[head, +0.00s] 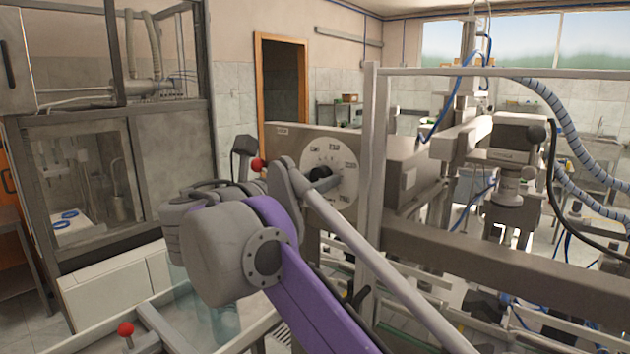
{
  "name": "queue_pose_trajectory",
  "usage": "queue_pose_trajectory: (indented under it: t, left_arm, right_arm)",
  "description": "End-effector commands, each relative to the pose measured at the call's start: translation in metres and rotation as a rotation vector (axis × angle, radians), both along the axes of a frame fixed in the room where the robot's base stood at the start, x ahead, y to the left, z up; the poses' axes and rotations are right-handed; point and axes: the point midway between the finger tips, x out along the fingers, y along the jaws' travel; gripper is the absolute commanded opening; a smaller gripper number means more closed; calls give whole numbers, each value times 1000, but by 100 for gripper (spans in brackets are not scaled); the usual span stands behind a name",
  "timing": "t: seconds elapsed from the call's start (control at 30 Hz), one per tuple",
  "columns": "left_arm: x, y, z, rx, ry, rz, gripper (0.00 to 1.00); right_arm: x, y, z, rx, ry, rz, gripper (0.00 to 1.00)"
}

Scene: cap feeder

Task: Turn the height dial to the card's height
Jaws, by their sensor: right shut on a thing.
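The height dial (345,183) is a pale round disc with small dark-printed labels around its face, on the front of a grey machine housing. My right arm, with a purple link, comes up from the lower right and partly covers the dial's left and lower edge. My right gripper (318,178) is small and dark at the middle of the dial, shut on the dial's knob. The arm hides part of the grip, and the labels are too small to read. I cannot make out a height card. My left gripper is not in view.
A grey frame post (374,150) stands just right of the dial, with a beam running right below it. A red ball knob (257,165) is left of the dial; another (125,329) is at the lower left. A glazed cabinet (85,180) fills the left.

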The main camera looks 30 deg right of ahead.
Motion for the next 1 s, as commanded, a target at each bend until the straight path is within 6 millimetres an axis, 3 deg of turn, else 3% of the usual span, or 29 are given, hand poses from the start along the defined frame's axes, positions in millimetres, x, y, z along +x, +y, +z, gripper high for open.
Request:
queue_pose_trajectory:
  t: [0.47,1.0]
  left_arm:
    - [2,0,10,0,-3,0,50]
    - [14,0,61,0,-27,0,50]
  right_arm:
    - [0,0,2,28,-65,-1,0]
    - [1,0,4,195,-471,-1,0]
